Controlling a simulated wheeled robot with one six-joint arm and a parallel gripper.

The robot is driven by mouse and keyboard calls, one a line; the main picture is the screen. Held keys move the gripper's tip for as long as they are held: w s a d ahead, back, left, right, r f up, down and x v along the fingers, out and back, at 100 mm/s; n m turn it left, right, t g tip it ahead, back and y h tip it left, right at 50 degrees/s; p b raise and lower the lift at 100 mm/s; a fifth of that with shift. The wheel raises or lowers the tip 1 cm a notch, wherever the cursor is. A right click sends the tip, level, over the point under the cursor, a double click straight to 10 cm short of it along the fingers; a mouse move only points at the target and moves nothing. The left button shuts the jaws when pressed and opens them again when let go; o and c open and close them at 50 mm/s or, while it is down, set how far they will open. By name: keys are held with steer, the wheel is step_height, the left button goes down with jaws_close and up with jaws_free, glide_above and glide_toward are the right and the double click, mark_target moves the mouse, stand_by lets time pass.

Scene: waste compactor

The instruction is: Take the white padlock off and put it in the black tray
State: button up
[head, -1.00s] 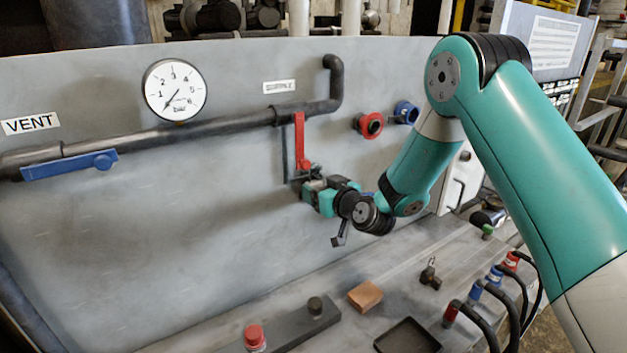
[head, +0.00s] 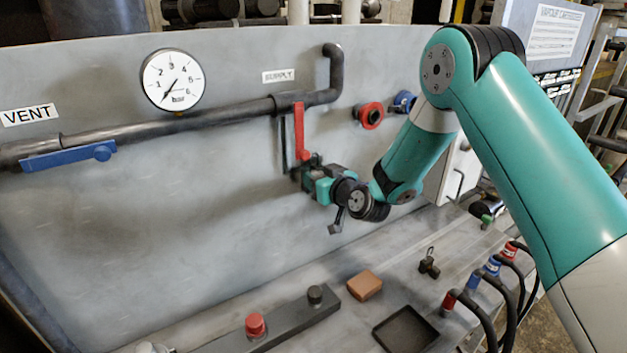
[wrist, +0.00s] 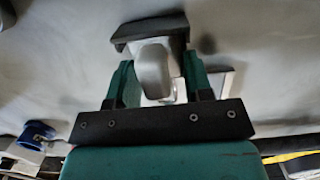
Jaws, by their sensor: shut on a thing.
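The black tray (head: 388,341) lies empty on the bench at the front, right of centre. My gripper (head: 308,179) is at the lower end of the red lever (head: 301,130), which hangs down from the supply pipe. In the wrist view my gripper (wrist: 160,88) has its teal fingers on both sides of a whitish-grey body, which looks like the white padlock (wrist: 152,68), and is shut on it. A dark piece lies across the far end of it. In the head view the padlock is hidden by my gripper; whether it still hangs on the lever, I cannot tell.
A brown block (head: 365,285) and a small dark padlock-like object (head: 429,264) lie on the bench near the tray. A bar with a red button (head: 255,325) is at the front. Hoses with coloured ends (head: 473,281) rise right of the tray.

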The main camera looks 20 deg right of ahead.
steer(key=shift+s+r+b, duration=0.15)
steer(key=shift+s+b, duration=0.25)
steer(key=shift+b, duration=0.05)
stand_by(0.4)
steer(key=shift+s, duration=0.15)
steer(key=shift+s+d+b, duration=0.1)
steer(key=shift+s+b, duration=0.4)
steer(key=shift+b, duration=0.35)
steer(key=shift+f+b+v, duration=0.2)
steer(key=shift+b+v, duration=1.1)
steer(key=shift+b, duration=0.15)
steer(key=shift+f+b+v, duration=0.2)
steer(key=shift+b+v, duration=1.1)
steer(key=shift+b, duration=0.1)
steer(key=shift+d, duration=0.15)
